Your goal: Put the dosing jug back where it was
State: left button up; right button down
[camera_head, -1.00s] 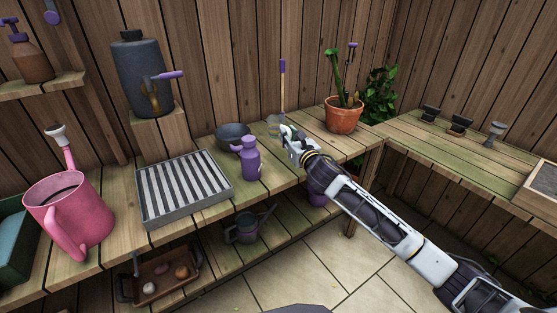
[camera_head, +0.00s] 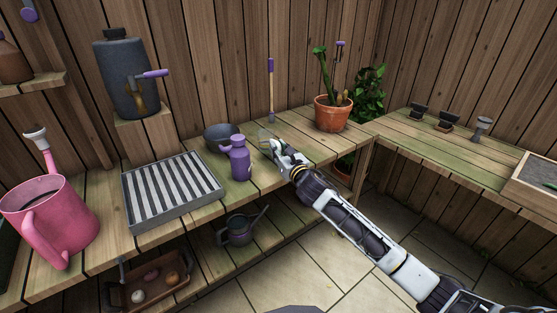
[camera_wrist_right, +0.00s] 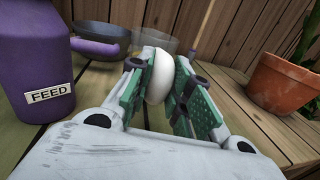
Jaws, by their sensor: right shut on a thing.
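The dosing jug (camera_head: 264,136) appears as a small clear vessel on or just above the back bench, right of the purple feed bottle (camera_head: 240,158). In the right wrist view its clear body (camera_wrist_right: 152,42) shows faintly beyond the fingers. My right gripper (camera_head: 273,146) reaches in from the lower right. In the wrist view its green-padded fingers (camera_wrist_right: 160,88) are closed on a white rounded part (camera_wrist_right: 159,76), which looks like the jug's handle. I cannot tell whether the jug's base touches the bench. My left gripper is not in view.
A dark bowl (camera_head: 221,136) stands behind the bottle, left of the jug. A purple-handled tool (camera_head: 271,92) stands upright behind the jug. A potted plant (camera_head: 332,113) is to the right. A striped tray (camera_head: 128,210) lies left. Bare bench (camera_head: 305,145) shows between jug and pot.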

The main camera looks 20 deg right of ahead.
jog(key=shift+f, duration=0.3)
notch_tip(320, 180, down, 3)
jog(key=shift+r+b, duration=0.2)
jog(key=shift+b, duration=0.4)
jog(key=shift+f, duration=0.25)
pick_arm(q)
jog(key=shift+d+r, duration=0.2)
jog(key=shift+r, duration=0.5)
pick_arm(e)
jog(key=shift+f, duration=0.1)
jog(key=c, duration=1.3)
grip_release()
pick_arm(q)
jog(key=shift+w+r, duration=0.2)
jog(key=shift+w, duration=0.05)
